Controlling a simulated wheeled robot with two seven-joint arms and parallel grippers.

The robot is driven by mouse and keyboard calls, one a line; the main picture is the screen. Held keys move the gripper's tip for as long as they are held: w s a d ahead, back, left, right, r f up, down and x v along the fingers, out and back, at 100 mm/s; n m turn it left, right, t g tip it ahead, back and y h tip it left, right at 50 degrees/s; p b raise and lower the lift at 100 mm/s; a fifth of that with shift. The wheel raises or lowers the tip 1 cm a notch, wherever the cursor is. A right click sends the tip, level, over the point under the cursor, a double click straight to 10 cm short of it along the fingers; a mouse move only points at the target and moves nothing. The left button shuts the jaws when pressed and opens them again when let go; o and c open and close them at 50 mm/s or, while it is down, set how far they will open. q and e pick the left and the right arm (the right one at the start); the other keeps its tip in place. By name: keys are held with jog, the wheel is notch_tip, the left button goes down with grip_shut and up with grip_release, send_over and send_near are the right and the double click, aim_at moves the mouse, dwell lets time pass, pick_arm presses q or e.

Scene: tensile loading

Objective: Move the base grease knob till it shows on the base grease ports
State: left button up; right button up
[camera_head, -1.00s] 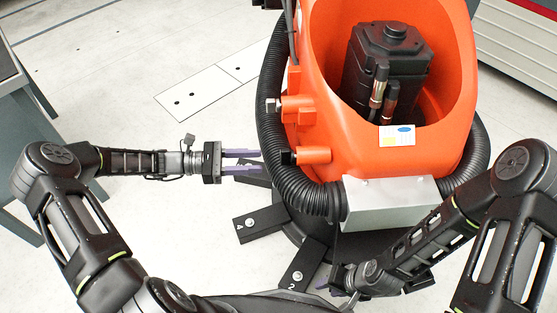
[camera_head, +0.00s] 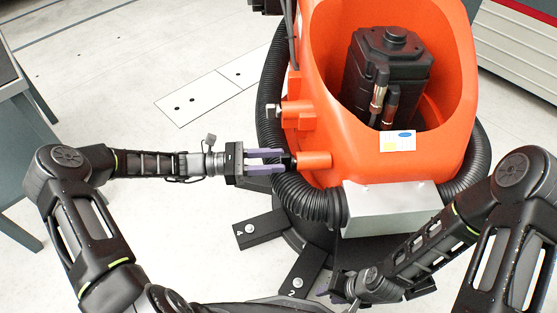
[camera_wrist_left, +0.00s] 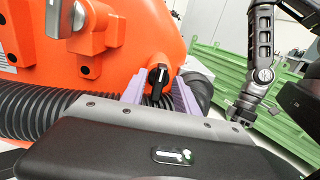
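A black knob (camera_head: 291,160) with a white mark sits on the lower orange stub of the orange robot base. In the left wrist view the knob (camera_wrist_left: 158,77) stands roughly upright between my finger tips. My left gripper (camera_head: 283,160) is open, its two purple fingers pointing right on either side of the black knob; a gap to the fingers shows in the wrist view. A silver-grey knob (camera_head: 271,110) sits on the upper orange stub, and it also shows in the wrist view (camera_wrist_left: 68,16). My right gripper (camera_head: 334,290) is low near the base foot, its fingers mostly hidden.
A thick black corrugated hose (camera_head: 312,200) curls around the orange body (camera_head: 340,150), just below the left fingers. A grey metal box (camera_head: 388,210) is at the front. Black feet (camera_head: 262,229) spread on the floor. Free floor (camera_head: 130,80) lies at the left.

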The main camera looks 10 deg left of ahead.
pick_arm(q)
jog(key=shift+w+d, duration=0.2)
jog(key=shift+d, duration=0.5)
grip_shut()
